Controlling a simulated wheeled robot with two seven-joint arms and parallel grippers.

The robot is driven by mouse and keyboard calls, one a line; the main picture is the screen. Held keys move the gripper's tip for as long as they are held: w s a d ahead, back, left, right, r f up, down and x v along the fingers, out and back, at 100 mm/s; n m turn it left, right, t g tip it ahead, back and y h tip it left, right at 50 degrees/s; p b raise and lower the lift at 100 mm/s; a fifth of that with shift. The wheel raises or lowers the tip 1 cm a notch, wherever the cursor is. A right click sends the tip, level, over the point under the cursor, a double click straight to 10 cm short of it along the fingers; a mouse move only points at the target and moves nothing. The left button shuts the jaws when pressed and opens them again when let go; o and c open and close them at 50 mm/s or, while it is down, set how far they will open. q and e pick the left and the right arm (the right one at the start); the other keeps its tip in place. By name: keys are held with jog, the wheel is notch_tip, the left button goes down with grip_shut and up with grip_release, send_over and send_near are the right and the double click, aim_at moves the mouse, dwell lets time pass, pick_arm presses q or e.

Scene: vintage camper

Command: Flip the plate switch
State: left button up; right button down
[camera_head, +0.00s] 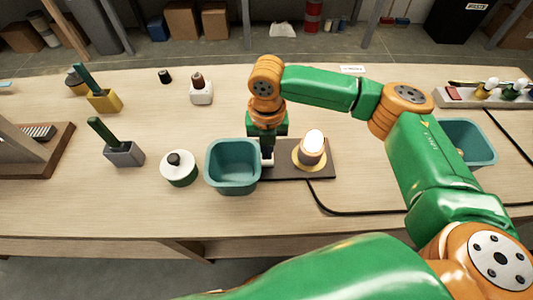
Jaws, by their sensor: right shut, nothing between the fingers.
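A dark flat plate (322,173) lies on the workbench and carries a round lamp (312,148) with a brass-coloured base and a bright white top. My right gripper (267,160) points down over the left end of the plate, between the teal bin and the lamp. It is shut and empty. Its tips are low, close to the plate; I cannot tell whether they touch it. The switch cannot be made out; the gripper covers that end of the plate. My left gripper is out of view.
A teal bin (232,183) stands close left of the gripper, with a white round pot (179,170) beside it. A black cable (345,212) runs from the plate. Another teal bin (475,140) stands at right, partly behind my arm. The front left of the workbench (90,205) is clear.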

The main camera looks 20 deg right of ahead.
jog(key=shift+f+b, duration=0.4)
jog(key=shift+f, duration=0.55)
dwell(0.8)
notch_tip(320, 180, up, 7)
jog(key=p, duration=0.9)
jog(key=shift+r, duration=0.15)
